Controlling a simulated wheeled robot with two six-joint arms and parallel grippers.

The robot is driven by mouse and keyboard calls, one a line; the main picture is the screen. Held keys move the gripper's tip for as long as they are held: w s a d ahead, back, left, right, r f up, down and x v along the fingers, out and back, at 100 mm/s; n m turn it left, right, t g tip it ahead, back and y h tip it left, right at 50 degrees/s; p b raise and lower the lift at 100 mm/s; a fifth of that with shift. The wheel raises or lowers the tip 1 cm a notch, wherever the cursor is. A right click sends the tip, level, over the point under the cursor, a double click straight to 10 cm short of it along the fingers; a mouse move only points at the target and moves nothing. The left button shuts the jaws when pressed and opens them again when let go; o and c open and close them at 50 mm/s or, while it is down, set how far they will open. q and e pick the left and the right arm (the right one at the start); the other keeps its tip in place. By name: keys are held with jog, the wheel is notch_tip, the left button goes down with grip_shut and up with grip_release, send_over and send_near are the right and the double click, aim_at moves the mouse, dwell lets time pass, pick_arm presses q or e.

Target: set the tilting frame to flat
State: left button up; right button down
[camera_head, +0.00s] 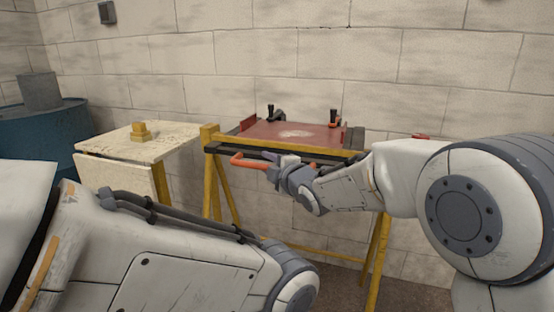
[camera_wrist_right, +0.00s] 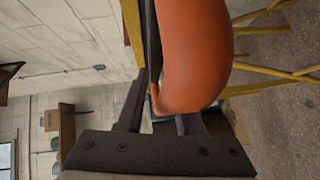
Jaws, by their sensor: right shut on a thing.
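The tilting frame (camera_head: 295,133) has a red panel and dark edges, and sits on a yellow trestle stand (camera_head: 378,262) against the wall. Its panel looks close to level, but I cannot tell the exact angle. An orange handle (camera_head: 240,161) runs along its front edge. My right gripper (camera_head: 277,160) is at the front of the frame, shut on this handle. In the right wrist view the orange handle (camera_wrist_right: 192,50) lies large between the fingers and hides part of them. My left arm crosses the lower left of the head view; its gripper is not visible.
Left of the frame is a pale table (camera_head: 165,143) with a yellow block (camera_head: 141,132). A blue drum (camera_head: 72,130) bearing a grey block (camera_head: 40,91) stands far left. The block wall is close behind.

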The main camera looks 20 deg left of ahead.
jog(key=shift+d+f, duration=0.15)
jog(key=shift+f, duration=0.1)
jog(key=c, duration=0.8)
grip_release()
jog(key=shift+o, duration=0.2)
jog(key=shift+r, duration=0.1)
jog(key=v, duration=1)
jog(key=shift+s+d+p, duration=0.15)
jog(key=shift+p, duration=0.25)
